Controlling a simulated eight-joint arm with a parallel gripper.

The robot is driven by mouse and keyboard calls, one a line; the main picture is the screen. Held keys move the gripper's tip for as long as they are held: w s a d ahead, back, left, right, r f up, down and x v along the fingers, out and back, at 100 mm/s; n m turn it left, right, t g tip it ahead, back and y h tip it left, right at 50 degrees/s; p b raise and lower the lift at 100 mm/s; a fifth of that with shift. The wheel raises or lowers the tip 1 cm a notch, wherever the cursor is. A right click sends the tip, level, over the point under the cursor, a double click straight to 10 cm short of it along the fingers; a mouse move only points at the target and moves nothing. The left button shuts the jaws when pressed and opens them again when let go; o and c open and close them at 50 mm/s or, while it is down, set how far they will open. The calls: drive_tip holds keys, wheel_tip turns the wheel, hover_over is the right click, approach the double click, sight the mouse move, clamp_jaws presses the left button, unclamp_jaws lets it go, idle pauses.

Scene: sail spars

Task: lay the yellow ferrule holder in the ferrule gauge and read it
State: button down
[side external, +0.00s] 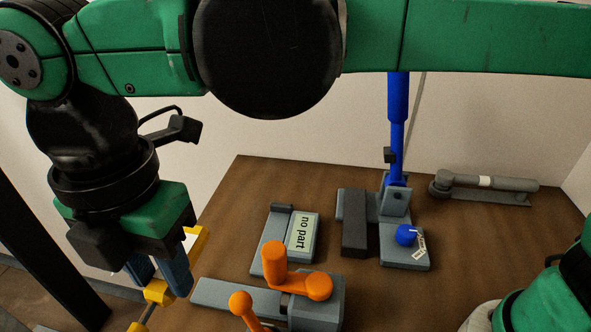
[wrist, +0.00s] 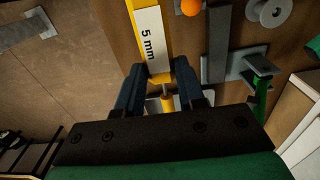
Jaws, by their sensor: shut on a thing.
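The yellow ferrule holder (side external: 157,293) is in my gripper (side external: 159,281), at the left of the side external view. In the wrist view, the holder (wrist: 160,76) lies between the two dark blue fingers (wrist: 161,92), and its white label reads "5 mm". A thin rod and another yellow piece show beyond the fingers. The fingers are shut on the holder. It is held at the table's left edge, apart from the gauge. The ferrule gauge (side external: 269,240) is a grey block on the table with a pale display (side external: 303,236) reading "no part".
A grey fixture (side external: 235,296) with orange handles (side external: 274,258) stands in front of the gauge. Behind right are a dark bar (side external: 354,222), a blue lever (side external: 398,120) and a blue knob (side external: 406,235). A grey tube (side external: 490,183) lies at the back right. The table's right middle is clear.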

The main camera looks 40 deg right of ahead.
drive_tip(key=w+d+m, duration=0.1)
drive_tip(key=m, duration=0.2)
drive_tip(key=w+d+m, duration=0.1)
drive_tip(key=m, duration=0.2)
drive_tip(key=w+d+m, duration=0.1)
drive_tip(key=w+m, duration=0.1)
drive_tip(key=m, duration=0.1)
drive_tip(key=shift+d+r, duration=0.1)
drive_tip(key=shift+d, duration=0.25)
drive_tip(key=w+d+m, duration=0.3)
drive_tip(key=d+m, duration=0.1)
drive_tip(key=m, duration=2.3)
hover_over(271, 229)
drive_tip(key=s+a, duration=0.1)
drive_tip(key=s, duration=0.1)
drive_tip(key=f, duration=1.1)
drive_tip(key=shift+s+a, duration=0.1)
drive_tip(key=shift+s, duration=0.15)
drive_tip(key=shift+f, duration=0.15)
drive_tip(key=shift+f, duration=1.65)
drive_tip(key=shift+f, duration=1.25)
